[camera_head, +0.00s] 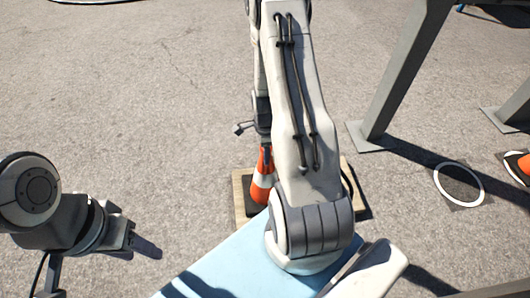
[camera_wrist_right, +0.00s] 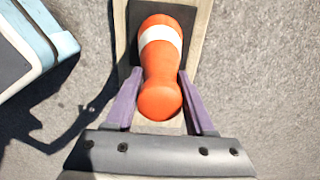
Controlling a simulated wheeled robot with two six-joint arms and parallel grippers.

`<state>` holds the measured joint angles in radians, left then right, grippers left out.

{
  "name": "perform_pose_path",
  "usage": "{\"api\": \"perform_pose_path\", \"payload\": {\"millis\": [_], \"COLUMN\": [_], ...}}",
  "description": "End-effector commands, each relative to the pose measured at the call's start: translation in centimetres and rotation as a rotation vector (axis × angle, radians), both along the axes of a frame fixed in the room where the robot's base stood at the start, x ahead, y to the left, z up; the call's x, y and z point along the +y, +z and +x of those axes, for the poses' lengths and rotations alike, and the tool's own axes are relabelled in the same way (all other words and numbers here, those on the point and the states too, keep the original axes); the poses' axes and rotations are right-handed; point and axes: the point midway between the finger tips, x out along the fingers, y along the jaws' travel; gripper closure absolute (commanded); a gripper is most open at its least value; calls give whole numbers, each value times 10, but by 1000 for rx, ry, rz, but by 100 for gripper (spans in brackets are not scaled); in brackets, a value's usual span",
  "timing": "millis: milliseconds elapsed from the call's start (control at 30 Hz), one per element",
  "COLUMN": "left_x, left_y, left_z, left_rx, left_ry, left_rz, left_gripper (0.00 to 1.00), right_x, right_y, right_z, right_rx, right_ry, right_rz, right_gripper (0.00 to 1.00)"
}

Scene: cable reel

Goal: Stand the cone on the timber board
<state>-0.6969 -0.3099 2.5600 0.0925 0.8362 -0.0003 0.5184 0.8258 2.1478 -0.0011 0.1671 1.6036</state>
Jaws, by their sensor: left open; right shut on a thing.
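The orange cone (camera_head: 263,184) with a white band is upright over the left part of the timber board (camera_head: 238,188). Its dark base appears to be on or just above the board; I cannot tell if they touch. My right gripper (camera_head: 264,149) is above the board and shut on the cone's upper part. In the right wrist view, the purple fingers of the right gripper (camera_wrist_right: 160,88) are on both sides of the cone (camera_wrist_right: 161,65), with the board (camera_wrist_right: 198,45) behind. My left gripper (camera_head: 131,236) is open and empty at the lower left, apart from the board. My right arm hides much of the board.
A grey steel leg (camera_head: 395,85) with a foot plate stands right of the board. A white ring mark (camera_head: 458,202) lies on the ground further right. Another orange cone (camera_head: 524,164) is cut off at the right edge. The asphalt at left is clear.

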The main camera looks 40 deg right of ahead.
Motion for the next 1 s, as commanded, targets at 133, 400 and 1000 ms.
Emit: {"api": "perform_pose_path", "payload": {"millis": [133, 400, 1000], "left_x": [0, 0, 0], "left_y": [0, 0, 58], "left_z": [0, 0, 0], "left_rx": [0, 0, 0], "left_ry": [0, 0, 0], "left_rz": [0, 0, 0], "left_gripper": [50, 50, 50], "right_x": [0, 0, 0], "right_y": [-1, 0, 105], "right_z": [0, 0, 0], "right_rx": [0, 0, -2], "right_ry": [0, 0, 0], "right_rz": [0, 0, -1], "right_gripper": [15, 15, 15]}}
